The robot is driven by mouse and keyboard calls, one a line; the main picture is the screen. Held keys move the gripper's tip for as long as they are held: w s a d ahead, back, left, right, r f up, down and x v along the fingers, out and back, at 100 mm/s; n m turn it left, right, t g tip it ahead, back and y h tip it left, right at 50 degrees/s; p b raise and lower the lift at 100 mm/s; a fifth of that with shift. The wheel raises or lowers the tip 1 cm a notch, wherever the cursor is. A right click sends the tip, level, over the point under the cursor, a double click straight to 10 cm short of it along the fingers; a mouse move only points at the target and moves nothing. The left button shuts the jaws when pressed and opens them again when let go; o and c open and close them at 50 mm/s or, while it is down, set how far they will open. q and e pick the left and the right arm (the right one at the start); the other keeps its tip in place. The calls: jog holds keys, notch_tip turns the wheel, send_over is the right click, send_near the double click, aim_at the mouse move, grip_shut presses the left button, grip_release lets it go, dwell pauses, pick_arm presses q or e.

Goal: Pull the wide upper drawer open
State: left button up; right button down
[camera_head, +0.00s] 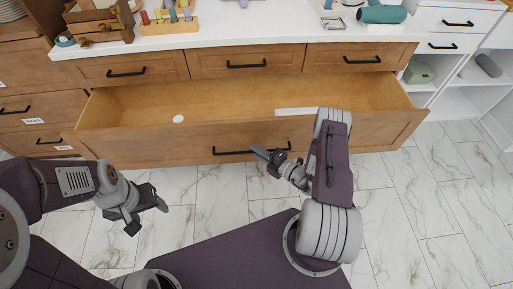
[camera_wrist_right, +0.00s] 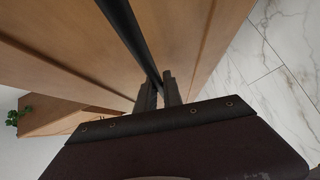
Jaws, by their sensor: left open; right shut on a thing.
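The wide upper drawer (camera_head: 130,135) is pulled out of the wooden cabinet, and its interior shows in the head view. Inside lie a small round white thing (camera_head: 178,118) and a flat white strip (camera_head: 290,111). A long black bar handle (camera_head: 232,153) runs across its front. My right gripper (camera_head: 272,156) is at the right part of this handle and shut on it. In the right wrist view the dark handle (camera_wrist_right: 130,38) runs down between the fingers (camera_wrist_right: 159,92). My left gripper (camera_head: 146,208) is open and empty, over the floor to the left of the handle.
Three smaller drawers with black handles (camera_head: 126,73) sit shut above it. The white countertop (camera_head: 225,33) holds a wooden crate (camera_head: 98,20), a peg toy (camera_head: 170,20) and a teal hair dryer (camera_head: 382,13). White shelves (camera_head: 465,100) stand at right. Marble floor (camera_head: 425,215) is clear at right.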

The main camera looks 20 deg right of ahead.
jog(key=shift+s, duration=0.2)
dwell(0.3)
jog(key=c, duration=1.8)
grip_release()
jog(key=p+v, duration=0.2)
jog(key=v, duration=0.7)
jog(key=shift+s+a, duration=0.1)
